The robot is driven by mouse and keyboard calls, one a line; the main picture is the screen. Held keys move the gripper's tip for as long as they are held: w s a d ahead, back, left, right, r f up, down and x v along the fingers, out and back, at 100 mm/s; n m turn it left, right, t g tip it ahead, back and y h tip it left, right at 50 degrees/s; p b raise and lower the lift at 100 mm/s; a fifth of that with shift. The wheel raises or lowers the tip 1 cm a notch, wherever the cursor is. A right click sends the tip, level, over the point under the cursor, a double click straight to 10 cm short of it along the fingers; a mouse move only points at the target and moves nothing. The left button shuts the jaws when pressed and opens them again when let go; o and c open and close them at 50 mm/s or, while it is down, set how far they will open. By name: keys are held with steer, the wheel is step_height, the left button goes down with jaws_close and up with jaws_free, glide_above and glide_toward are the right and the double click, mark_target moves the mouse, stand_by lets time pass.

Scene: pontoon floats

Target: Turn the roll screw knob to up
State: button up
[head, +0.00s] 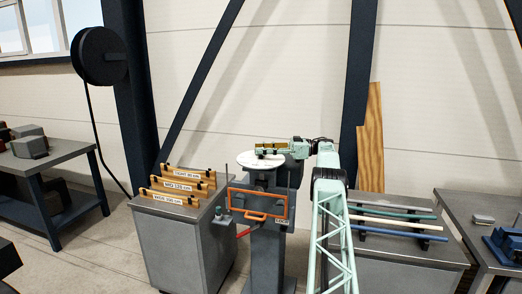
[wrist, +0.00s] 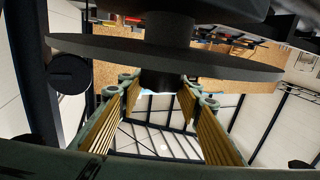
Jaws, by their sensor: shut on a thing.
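The machine's round white dial plate (head: 248,161) lies flat on a dark stand. My gripper (head: 264,148) comes in from the right, level, just above the plate. In the wrist view, the plate is a dark disc (wrist: 100,54) seen nearly edge-on, with its column on one side and a short dark knob (wrist: 162,82) on the other. The two fingers of my gripper (wrist: 158,88), with ribbed yellow pads, are on either side of this knob and shut on it. In the head view my gripper hides the knob, and the dial marks are too small to read.
Below the plate are an orange frame (head: 258,217), a red lever (head: 244,232) and a LOCK label. A left cabinet (head: 185,235) bears labelled bars. A right cabinet (head: 410,262) holds several coloured rods. A wooden board (head: 372,140) leans on the wall.

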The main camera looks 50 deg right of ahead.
steer(key=shift+f, duration=0.3)
steer(key=o, duration=0.9)
steer(key=shift+f, duration=0.1)
steer(key=shift+w+d+r+m+t+h, duration=0.2)
steer(key=shift+d+r+m+t+h, duration=0.1)
steer(key=shift+m, duration=0.1)
steer(key=shift+s+a+f+m+t+h+b, duration=0.1)
steer(key=shift+a+m+t+h+b, duration=0.15)
steer(key=shift+m+t+h+b, duration=0.55)
steer(key=shift+a+m+t+h+b, duration=0.1)
steer(key=shift+m+t+h+b, duration=0.2)
steer(key=shift+m+h, duration=0.8)
steer(key=shift+m+t+h+b, duration=0.3)
steer(key=shift+m+h, duration=0.2)
steer(key=shift+h, duration=1.1)
steer(key=shift+m+h+b, duration=0.9)
steer(key=shift+m+h, duration=0.5)
steer(key=shift+h, duration=0.75)
steer(key=shift+m+h+b, duration=0.85)
steer(key=shift+m+h, duration=0.55)
steer(key=shift+h, duration=0.75)
steer(key=shift+m+g+h, duration=1.1)
steer(key=shift+m+h, duration=0.4)
steer(key=shift+h, duration=0.5)
